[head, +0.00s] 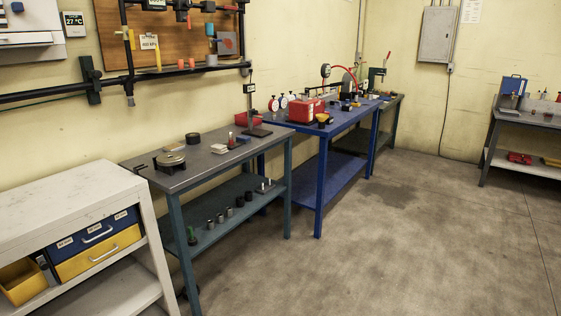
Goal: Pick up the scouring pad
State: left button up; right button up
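I cannot make out a scouring pad for certain at this distance. On the grey-topped bench (203,172) lie a round metal object (171,160), a black ring (193,138), a small pale flat item (219,149), a small red item (231,140) and a small blue item (243,139). Any of the small flat ones is too small to name surely. Neither of my grippers is in view.
A pale shelf unit (80,192) with blue and yellow drawers stands at the near left. A blue bench (290,122) with a red box (305,110) is beyond. Another bench (530,121) stands at the right. The concrete floor (400,230) is open.

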aim_at(244, 139)
jog(key=i, duration=0.75)
jog(key=i+u, duration=0.15)
jog(key=i, duration=0.55)
jog(key=i+l, duration=0.2)
jog(key=i, duration=0.5)
jog(key=j+u, duration=0.05)
